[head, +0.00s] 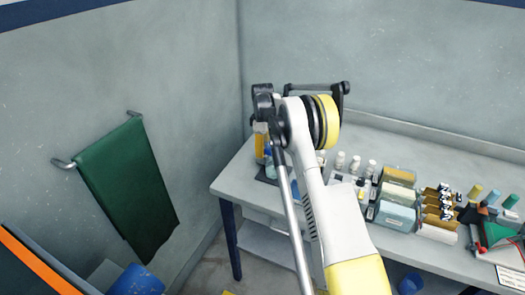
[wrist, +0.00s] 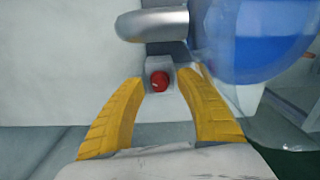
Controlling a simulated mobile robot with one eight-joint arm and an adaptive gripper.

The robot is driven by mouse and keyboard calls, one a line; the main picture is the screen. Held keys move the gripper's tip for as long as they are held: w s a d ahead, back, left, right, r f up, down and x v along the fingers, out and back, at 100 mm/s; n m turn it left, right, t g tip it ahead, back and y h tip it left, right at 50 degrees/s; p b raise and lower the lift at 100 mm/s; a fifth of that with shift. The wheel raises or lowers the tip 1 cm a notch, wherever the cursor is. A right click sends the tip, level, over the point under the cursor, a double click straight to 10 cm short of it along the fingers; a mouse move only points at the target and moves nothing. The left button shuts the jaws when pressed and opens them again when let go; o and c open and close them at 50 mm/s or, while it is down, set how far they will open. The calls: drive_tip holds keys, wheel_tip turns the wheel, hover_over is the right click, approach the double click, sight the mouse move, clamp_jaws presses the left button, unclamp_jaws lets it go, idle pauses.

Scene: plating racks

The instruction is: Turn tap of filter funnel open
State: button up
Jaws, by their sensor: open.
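In the wrist view, a small red round knob (wrist: 160,81) sits on a grey block (wrist: 159,64), which looks like the tap of the filter funnel. A grey metal spout-like cylinder (wrist: 152,24) lies just above it. A clear vessel with blue contents (wrist: 255,35), likely the funnel body, fills the upper right. My gripper (wrist: 160,77) is open, with its yellow fingertips on the left and right of the block and red knob. Whether either finger touches the block cannot be told. In the head view my arm hides the gripper and the tap.
In the head view, a grey bench (head: 236,180) runs along the wall, with several small bottles (head: 340,160), tubs (head: 395,215) and racks right of my arm. A green towel (head: 125,185) hangs on the left wall. A blue bin (head: 138,281) stands low at the left.

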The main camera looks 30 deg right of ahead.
clamp_jaws()
drive_tip(key=m, duration=0.4)
drive_tip(key=shift+r+m+b, duration=0.1)
drive_tip(key=shift+m+b, duration=0.2)
drive_tip(key=shift+b, duration=0.05)
unclamp_jaws()
wheel_tip(320, 180, up, 12)
idle(0.5)
